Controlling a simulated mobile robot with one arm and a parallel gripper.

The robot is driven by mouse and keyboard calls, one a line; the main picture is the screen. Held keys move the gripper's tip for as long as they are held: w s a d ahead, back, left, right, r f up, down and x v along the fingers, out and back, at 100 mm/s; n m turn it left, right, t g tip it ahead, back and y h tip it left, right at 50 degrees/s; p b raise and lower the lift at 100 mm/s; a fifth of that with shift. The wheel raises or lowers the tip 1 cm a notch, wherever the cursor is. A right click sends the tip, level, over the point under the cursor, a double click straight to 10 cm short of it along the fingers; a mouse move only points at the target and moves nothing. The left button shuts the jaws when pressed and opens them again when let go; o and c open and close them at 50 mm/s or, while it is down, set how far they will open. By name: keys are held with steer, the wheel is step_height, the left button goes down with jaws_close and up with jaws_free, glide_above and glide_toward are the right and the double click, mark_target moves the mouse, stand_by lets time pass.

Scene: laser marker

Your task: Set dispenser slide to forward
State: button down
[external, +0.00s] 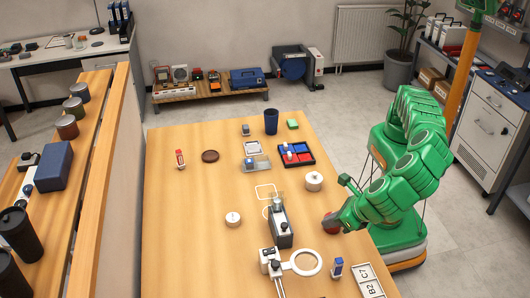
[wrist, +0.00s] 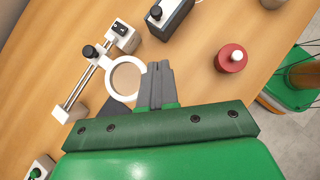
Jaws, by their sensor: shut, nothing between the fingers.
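A white slide fixture with a straight rail, a black knob and a flat ring (external: 302,263) stands at the front of the table. The wrist view shows its rail (wrist: 84,84), black knob (wrist: 90,52) and ring (wrist: 113,78). I cannot tell which one is the dispenser. My gripper (external: 346,214) is at the table's right edge. Its fingers (wrist: 160,68) are shut and empty, pointing between the ring and the red lid.
White round pieces (external: 314,181), a red and blue tray (external: 309,154) and a labelled plate (external: 371,283) are nearby. The table's left is mostly clear.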

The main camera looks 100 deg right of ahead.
steer(key=shift+w+d+f, duration=0.1)
glide_toward(286, 229)
step_height(286, 229, down, 4)
steer(key=shift+w+d+f, duration=0.25)
steer(key=shift+w+d, duration=0.25)
steer(key=shift+d, duration=0.25)
steer(key=shift+w+d+f, duration=0.2)
steer(key=shift+w+d, duration=0.3)
steer(key=shift+d, duration=0.25)
steer(key=shift+w+d+r, duration=0.1)
steer(key=shift+d, duration=0.15)
